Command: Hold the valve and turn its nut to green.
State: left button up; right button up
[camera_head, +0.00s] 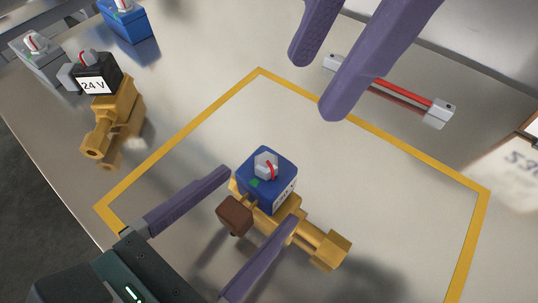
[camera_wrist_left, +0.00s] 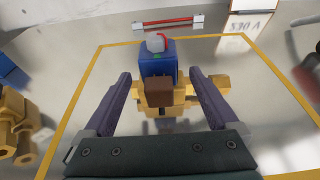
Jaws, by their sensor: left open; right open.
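The valve is a brass body (camera_head: 322,243) with a blue actuator box (camera_head: 262,177) on top, inside the yellow square. A grey nut (camera_head: 266,163) with a red mark sits on the blue top, and a green patch lies beside it. A brown block (camera_head: 235,214) sticks out from the valve's near side. My left gripper (camera_head: 260,207) is open, its fingers on either side of the valve; I cannot tell whether they touch it. The left wrist view shows the blue box (camera_wrist_left: 158,64) between the open fingers. My right gripper (camera_head: 318,82) is open and empty, above the yellow square's far edge.
Another brass valve with a black "24 V" box (camera_head: 97,78) stands at the left. A grey box (camera_head: 38,60) and a blue box (camera_head: 127,22) are behind it. A bar with a red strip (camera_head: 400,93) lies at the far side. A yellow outline (camera_head: 175,150) marks the table.

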aim_at(272, 180)
pick_arm(q)
jog(key=x, duration=0.5)
jog(key=shift+w+d, duration=0.1)
jog(key=shift+w, duration=0.1)
grip_shut()
dwell(0.6)
jog(key=shift+f, duration=0.1)
dwell(0.9)
